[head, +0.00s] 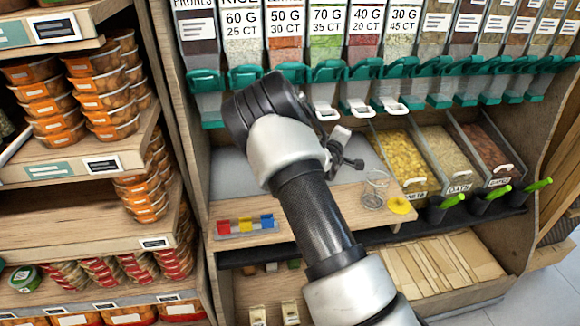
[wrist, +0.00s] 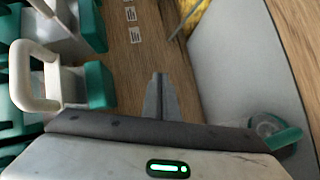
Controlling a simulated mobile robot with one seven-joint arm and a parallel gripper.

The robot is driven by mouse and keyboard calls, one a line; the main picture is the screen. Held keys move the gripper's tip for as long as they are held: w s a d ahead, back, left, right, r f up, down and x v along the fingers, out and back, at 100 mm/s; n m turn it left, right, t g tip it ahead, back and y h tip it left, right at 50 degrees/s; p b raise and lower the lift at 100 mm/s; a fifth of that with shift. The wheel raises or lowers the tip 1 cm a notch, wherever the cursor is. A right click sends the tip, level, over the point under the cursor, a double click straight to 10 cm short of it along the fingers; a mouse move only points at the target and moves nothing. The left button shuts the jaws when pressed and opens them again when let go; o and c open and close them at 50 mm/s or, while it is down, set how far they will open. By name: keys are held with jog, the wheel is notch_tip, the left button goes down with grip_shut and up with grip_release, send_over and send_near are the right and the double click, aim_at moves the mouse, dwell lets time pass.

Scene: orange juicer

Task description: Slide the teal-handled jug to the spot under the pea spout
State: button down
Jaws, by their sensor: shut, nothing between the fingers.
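The teal-handled jug (wrist: 268,124) shows at the lower right of the wrist view. It is a small round clear vessel on the grey surface, its teal handle (wrist: 284,139) pointing right. In the head view I cannot make it out; my arm covers that part. The likely pea spout (head: 326,72) is teal, under the bin of green contents (head: 326,48) marked 70 G. My gripper (head: 352,163) is above the grey surface, below the spouts. In the wrist view its fingers (wrist: 159,93) are together and empty, apart from the jug.
Teal spouts, some with white pull loops (wrist: 35,75), line the shelf above. A wire stand (head: 376,188) and a yellow disc (head: 400,206) are on the wooden ledge right of my arm. Open food bins (head: 402,155) stand at the right. A coloured block strip (head: 245,225) lies left.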

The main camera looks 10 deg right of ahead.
jog(key=s+a+r+n+t+h+b, duration=0.1)
jog(key=a, duration=0.9)
jog(key=s+a+r+n+t+h, duration=0.1)
jog(key=s+a+n, duration=0.1)
jog(key=a, duration=0.7)
jog(key=f+b, duration=0.1)
jog(key=f, duration=0.2)
jog(key=f+b, duration=0.1)
jog(key=f, duration=0.2)
jog(key=f+b, duration=0.1)
jog(key=f, duration=0.3)
jog(key=shift+a, duration=0.3)
jog(key=shift+w+d, duration=0.15)
jog(key=shift+d, duration=0.35)
